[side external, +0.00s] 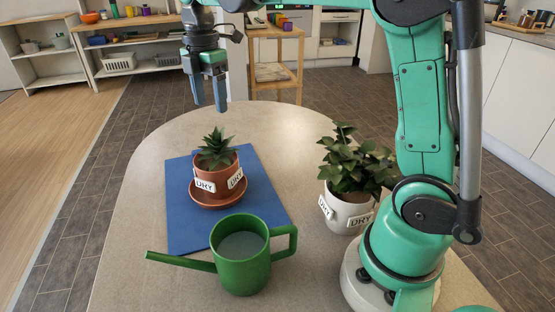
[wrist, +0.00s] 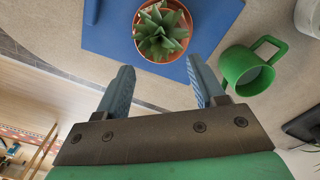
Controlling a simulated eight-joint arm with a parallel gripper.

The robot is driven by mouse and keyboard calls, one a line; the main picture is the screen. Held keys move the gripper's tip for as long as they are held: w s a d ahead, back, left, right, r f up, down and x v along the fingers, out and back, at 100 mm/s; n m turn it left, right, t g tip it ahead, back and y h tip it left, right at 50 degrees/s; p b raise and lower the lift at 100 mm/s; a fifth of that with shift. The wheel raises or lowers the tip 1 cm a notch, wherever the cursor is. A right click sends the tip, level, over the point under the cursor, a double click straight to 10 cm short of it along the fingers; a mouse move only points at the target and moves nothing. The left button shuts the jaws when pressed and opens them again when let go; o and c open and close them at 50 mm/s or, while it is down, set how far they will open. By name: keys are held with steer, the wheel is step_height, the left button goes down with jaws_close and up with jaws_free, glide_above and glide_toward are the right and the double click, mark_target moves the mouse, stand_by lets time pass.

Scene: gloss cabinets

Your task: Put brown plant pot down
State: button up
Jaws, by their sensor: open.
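The brown plant pot (side external: 214,181) holds a spiky green succulent and carries white labels. It stands upright on a brown saucer (side external: 218,203) on the blue mat (side external: 182,228). In the wrist view the brown pot (wrist: 187,18) shows from above, just beyond my fingertips. My gripper (side external: 208,106) is open and empty, above the table's far edge and higher than the plant. In the wrist view my gripper (wrist: 158,75) has its two blue fingers apart with nothing between them.
A green watering can (side external: 240,270) stands at the mat's front edge, spout to the left. A white pot with a leafy plant (side external: 350,213) stands right of the mat, near my base. The table's left side (side external: 135,230) is clear. Shelves (side external: 125,55) are behind.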

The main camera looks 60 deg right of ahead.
steer(key=s+a+f+m+t, duration=0.2)
steer(key=s+m, duration=0.3)
steer(key=m, duration=0.3)
steer(key=s+a+f+m+t, duration=0.3)
steer(key=s+m+t, duration=0.2)
steer(key=m, duration=0.3)
steer(key=shift+s+f+m, duration=0.3)
steer(key=shift+s+m, duration=0.1)
